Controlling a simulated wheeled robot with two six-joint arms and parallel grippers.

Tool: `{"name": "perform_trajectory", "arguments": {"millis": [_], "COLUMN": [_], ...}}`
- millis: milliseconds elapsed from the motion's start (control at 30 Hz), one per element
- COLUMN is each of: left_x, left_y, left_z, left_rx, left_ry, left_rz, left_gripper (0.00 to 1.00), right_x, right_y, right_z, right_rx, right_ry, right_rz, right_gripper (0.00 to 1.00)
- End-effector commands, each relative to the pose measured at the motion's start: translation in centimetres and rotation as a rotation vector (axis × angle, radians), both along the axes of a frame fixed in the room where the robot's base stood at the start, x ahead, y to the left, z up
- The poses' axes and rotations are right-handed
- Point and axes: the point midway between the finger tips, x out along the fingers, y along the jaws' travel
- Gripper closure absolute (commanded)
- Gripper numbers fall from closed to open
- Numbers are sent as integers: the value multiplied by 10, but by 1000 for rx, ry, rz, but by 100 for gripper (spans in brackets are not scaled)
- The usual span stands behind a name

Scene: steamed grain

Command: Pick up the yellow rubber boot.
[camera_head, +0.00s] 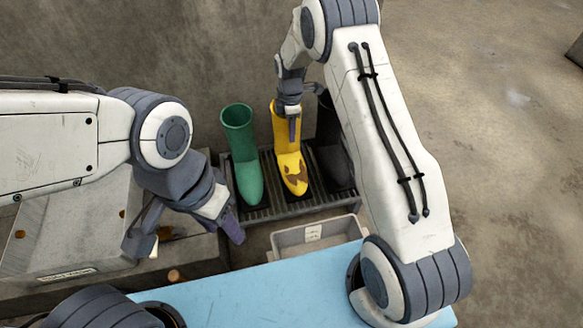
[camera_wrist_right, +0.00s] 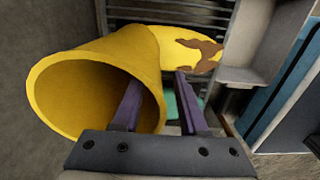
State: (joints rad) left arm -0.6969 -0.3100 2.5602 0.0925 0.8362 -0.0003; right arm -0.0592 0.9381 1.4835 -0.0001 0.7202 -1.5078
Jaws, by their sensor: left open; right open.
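The yellow rubber boot (camera_head: 287,160) stands upright on a dark slatted rack, with a brown patch on its toe. In the right wrist view the boot (camera_wrist_right: 100,65) shows its wide opening toward the camera. My right gripper (camera_head: 292,122) is open at the top of the boot. In its wrist view the right gripper's fingers (camera_wrist_right: 160,105) straddle the boot's rim, one over the opening and one outside; firm contact cannot be told. My left gripper (camera_head: 187,238) is open and empty, left of the rack and apart from the boots.
A green boot (camera_head: 243,155) stands left of the yellow one and a dark boot (camera_head: 334,160) right, partly hidden by my right arm. The slatted rack (camera_head: 262,211) has a grey bin (camera_head: 318,235) in front, then a blue surface (camera_head: 255,297). A wall rises behind.

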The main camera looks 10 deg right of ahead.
Motion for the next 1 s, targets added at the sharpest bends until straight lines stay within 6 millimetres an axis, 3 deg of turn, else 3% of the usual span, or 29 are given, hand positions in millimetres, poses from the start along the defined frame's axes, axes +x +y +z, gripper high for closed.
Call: {"name": "perform_trajectory", "arguments": {"millis": [133,233,267,1000], "left_x": [0,0,0,0], "left_y": [0,0,0,0], "left_z": [1,1,1,1], "left_rx": [0,0,0,0], "left_ry": [0,0,0,0], "left_rz": [0,0,0,0], "left_gripper": [50,50,50,50], "right_x": [0,0,0,0], "right_y": [0,0,0,0], "right_z": [2,2,2,2], "right_rx": [0,0,0,0], "right_ry": [-1,-1,-1,0], "right_rz": [0,0,0,0], "right_gripper": [57,96,100,100]}}
